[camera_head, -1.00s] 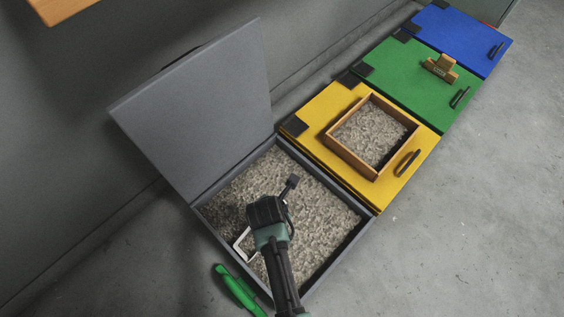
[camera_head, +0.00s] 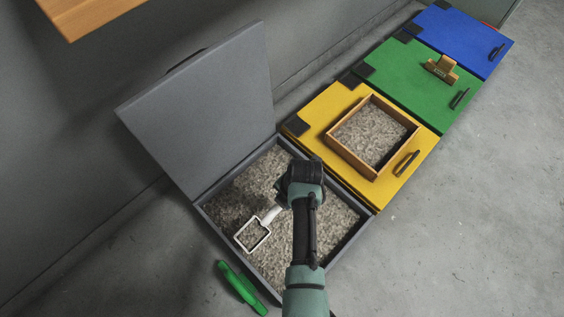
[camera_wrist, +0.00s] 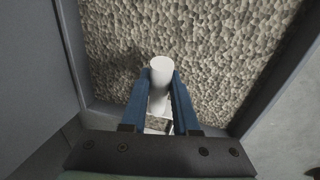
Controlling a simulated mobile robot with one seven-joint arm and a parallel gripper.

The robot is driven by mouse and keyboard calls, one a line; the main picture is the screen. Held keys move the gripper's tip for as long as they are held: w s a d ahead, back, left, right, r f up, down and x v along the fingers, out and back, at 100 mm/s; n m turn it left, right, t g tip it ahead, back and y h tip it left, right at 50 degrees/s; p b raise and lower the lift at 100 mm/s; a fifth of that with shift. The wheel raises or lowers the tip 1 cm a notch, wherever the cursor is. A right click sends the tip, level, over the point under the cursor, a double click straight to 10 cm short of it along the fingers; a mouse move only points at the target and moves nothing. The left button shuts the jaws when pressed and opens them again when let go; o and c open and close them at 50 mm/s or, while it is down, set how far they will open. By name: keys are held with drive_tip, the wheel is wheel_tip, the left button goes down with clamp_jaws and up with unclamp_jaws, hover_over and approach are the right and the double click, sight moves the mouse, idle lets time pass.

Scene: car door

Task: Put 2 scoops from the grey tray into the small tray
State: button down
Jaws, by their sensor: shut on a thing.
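The grey tray (camera_head: 213,214) is open, its grey lid (camera_head: 200,110) raised at the back left, and it holds grainy grey-brown material. My gripper (camera_head: 288,187) is over this tray. It is shut on the white handle of a scoop (camera_head: 253,235), whose square head points to the lower left, over the left part of the tray. In the wrist view the handle (camera_wrist: 160,72) sits between the two blue fingers. Whether the scoop head holds material or touches it is unclear. The small tray (camera_head: 345,155), wooden, rests on the yellow lid and contains similar material.
The yellow lid (camera_head: 325,103), green lid (camera_head: 415,95) and blue lid (camera_head: 460,38) are shut in a row towards the upper right. A wooden block (camera_head: 441,70) sits on the green lid. A green object (camera_head: 240,287) lies on the floor beside the grey tray. The right floor is clear.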

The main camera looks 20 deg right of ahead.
drive_tip(key=shift+y, duration=0.6)
drive_tip(key=shift+w+d+r+p, duration=0.1)
drive_tip(key=shift+d+r+p, duration=0.25)
drive_tip(key=shift+r, duration=0.3)
drive_tip(key=shift+w+d+r+p, duration=0.15)
drive_tip(key=shift+d+r+p, duration=0.15)
drive_tip(key=shift+r, duration=0.4)
drive_tip(key=shift+w+d+r+p, duration=0.1)
drive_tip(key=shift+d+r+p, duration=0.2)
drive_tip(key=shift+r, duration=0.45)
